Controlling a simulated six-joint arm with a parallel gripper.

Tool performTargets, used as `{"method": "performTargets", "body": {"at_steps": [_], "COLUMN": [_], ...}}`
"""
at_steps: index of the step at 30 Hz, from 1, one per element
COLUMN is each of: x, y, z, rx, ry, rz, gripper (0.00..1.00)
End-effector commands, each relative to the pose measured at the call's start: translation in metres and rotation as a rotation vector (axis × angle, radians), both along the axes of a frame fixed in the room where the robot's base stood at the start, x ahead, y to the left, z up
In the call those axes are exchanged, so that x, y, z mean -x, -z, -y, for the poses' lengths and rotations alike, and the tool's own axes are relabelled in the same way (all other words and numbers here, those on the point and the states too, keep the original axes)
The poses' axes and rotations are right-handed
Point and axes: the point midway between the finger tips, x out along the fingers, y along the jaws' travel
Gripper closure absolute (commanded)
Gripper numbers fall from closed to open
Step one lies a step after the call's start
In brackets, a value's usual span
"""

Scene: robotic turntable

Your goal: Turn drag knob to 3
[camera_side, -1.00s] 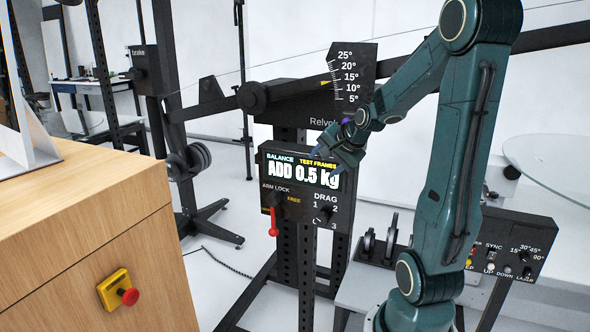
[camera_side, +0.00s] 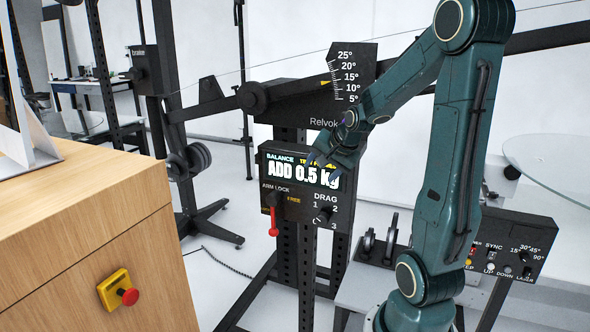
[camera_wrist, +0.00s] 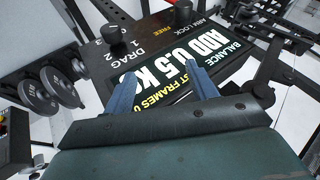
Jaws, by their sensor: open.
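The drag knob (camera_side: 322,215) is a small black knob at the lower right of the black balance panel (camera_side: 296,212), with the marks 1, 2 and 3 around it. It also shows at the upper left of the wrist view (camera_wrist: 115,37). I cannot tell clearly which mark it points to. My gripper (camera_side: 316,160) is above the knob, in front of the upper part of the panel. In the wrist view its two blue fingers (camera_wrist: 159,72) are apart and empty, over the display reading "ADD 0.5 kg", with the knob beyond the left finger.
A red arm lock lever (camera_side: 273,222) hangs left of the knob. An angle scale (camera_side: 348,75) stands above the panel. A second control box (camera_side: 510,245) is at right. A wooden cabinet (camera_side: 90,215) with a red emergency button (camera_side: 129,296) fills the left foreground.

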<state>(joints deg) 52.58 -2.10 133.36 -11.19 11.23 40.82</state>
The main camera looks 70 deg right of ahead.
Motion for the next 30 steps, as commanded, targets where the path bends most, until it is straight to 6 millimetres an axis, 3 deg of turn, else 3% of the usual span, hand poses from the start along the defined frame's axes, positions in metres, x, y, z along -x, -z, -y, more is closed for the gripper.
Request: {"method": "performTargets", "body": {"at_steps": [6, 15, 21, 30], "x": [-0.007, 0.002, 0.013, 0.024], "y": [0.057, 0.118, 0.143, 0.154], "z": [-0.024, -0.056, -0.072, -0.088], "rx": [0.103, 0.286, 0.418, 0.632], "ry": [-0.262, -0.711, -1.038, -1.541], "rz": [-0.277, -0.702, -0.993, -1.455], "gripper": [0.43, 0.43, 0.43, 0.43]}}
